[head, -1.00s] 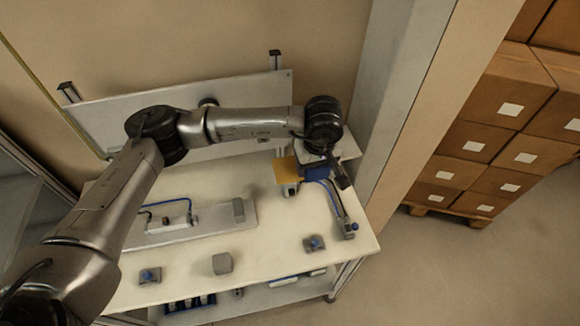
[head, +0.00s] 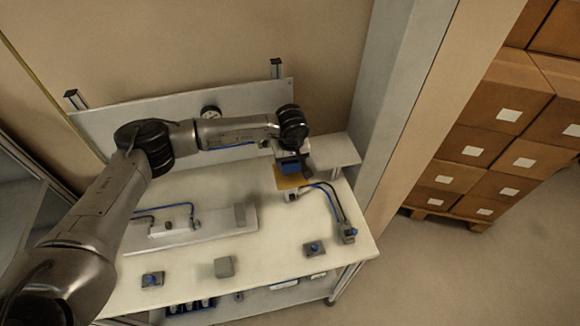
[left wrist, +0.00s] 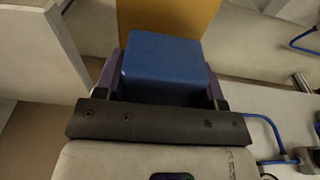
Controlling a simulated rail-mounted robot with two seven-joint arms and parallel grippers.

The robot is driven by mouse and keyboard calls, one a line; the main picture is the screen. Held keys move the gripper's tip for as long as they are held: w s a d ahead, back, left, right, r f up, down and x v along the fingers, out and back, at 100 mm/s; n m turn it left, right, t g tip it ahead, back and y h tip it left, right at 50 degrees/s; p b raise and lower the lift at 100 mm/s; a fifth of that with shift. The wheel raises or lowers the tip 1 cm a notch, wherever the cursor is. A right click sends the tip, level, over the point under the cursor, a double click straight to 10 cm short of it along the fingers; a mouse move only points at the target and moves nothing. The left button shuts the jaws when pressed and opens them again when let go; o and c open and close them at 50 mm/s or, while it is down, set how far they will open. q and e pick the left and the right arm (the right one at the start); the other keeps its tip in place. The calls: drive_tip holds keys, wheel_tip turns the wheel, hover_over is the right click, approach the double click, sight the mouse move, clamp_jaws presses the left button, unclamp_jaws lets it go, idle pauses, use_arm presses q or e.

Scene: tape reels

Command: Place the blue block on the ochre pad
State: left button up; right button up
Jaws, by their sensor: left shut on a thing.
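The blue block (head: 290,166) is held in my left gripper (head: 289,161) at the right end of the worktable. In the left wrist view the blue block (left wrist: 165,68) sits between the two purple fingers, which are shut on it. The ochre pad (head: 290,183) shows just below the block in the head view and beyond it in the left wrist view (left wrist: 168,16). The block overlaps the pad's far part in the picture; I cannot tell whether they touch. The gripper hides part of the pad. My right gripper is out of view.
A white raised surface (head: 335,151) lies right of the pad. A small fixture with cables (head: 347,233) stands at the table's right edge. A grey block (head: 224,267) and two blue-knobbed boxes (head: 152,279) (head: 314,249) sit near the front edge. A panel with a gauge (head: 210,112) stands behind.

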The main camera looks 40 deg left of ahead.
sight(290, 168)
use_arm(q)
wheel_tip(290, 168, down, 3)
drive_tip(key=shift+f+p, duration=0.1)
drive_tip(key=shift+p, duration=0.2)
drive_tip(key=shift+f, duration=0.2)
